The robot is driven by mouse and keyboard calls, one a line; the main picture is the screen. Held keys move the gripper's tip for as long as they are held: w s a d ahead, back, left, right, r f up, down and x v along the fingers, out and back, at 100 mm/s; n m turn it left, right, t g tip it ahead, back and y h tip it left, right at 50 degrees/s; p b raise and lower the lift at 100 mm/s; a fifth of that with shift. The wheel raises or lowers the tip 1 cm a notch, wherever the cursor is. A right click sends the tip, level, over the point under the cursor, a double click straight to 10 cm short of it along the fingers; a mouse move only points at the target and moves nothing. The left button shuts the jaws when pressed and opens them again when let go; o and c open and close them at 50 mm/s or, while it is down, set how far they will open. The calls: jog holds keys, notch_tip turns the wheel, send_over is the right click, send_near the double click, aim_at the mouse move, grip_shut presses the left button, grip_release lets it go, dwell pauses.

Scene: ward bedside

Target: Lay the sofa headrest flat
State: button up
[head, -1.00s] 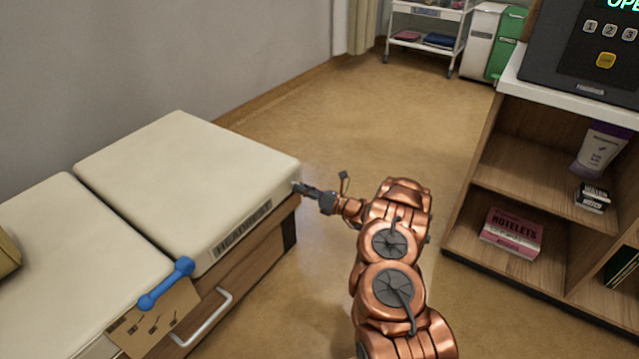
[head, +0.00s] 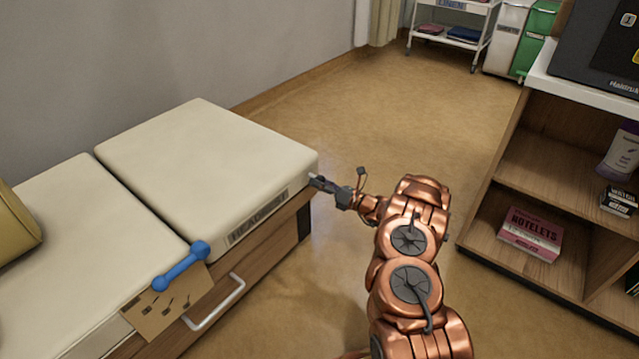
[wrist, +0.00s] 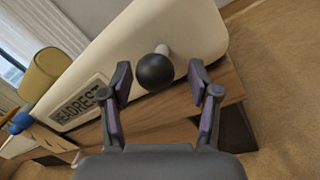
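The sofa headrest (head: 215,165) is a cream cushion section at the far end of the sofa, with a HEADREST label on its side. In the head view its top looks close to level with the seat section (head: 100,225); I cannot tell its exact tilt. In the wrist view, a black ball knob (wrist: 156,73) on a pale stem sticks out from the headrest (wrist: 165,30). My gripper (head: 318,182) is at the headrest's right corner. In the wrist view, my gripper (wrist: 160,76) is open, with a finger on each side of the knob and gaps between.
A yellow bolster (head: 15,222) lies at left. A wooden shelf unit (head: 490,245) stands at right. Floor between is clear.

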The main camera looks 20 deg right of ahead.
jog(key=shift+s+d, duration=0.3)
jog(key=shift+d, duration=0.1)
jog(key=v, duration=1.1)
